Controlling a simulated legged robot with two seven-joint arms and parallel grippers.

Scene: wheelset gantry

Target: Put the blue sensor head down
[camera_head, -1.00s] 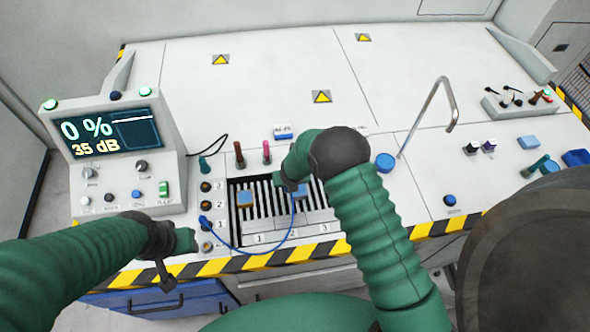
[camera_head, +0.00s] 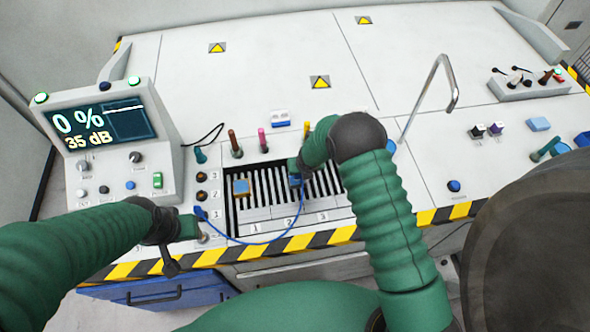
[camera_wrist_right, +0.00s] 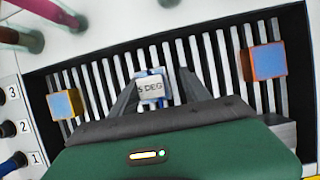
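The blue sensor head (camera_head: 295,181) is at the end of a blue cable, at my right gripper over the slotted grate (camera_head: 262,208). In the right wrist view a small block with blue parts and a label reading "5 DEG" (camera_wrist_right: 150,89) sits between the fingers of my right gripper (camera_wrist_right: 157,82); it appears held. The fingers partly hide it, and I cannot tell whether it touches the grate. My left gripper (camera_head: 188,228) is at the front left, beside the blue plug (camera_head: 201,213) at socket 1; its fingers are not clear.
A block with a blue top and orange sides (camera_head: 241,187) stands on the grate's left; another (camera_wrist_right: 265,62) shows on the right in the wrist view. A white-and-blue block (camera_head: 281,119) and upright coloured handles (camera_head: 262,140) stand behind. The monitor console (camera_head: 110,140) is left.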

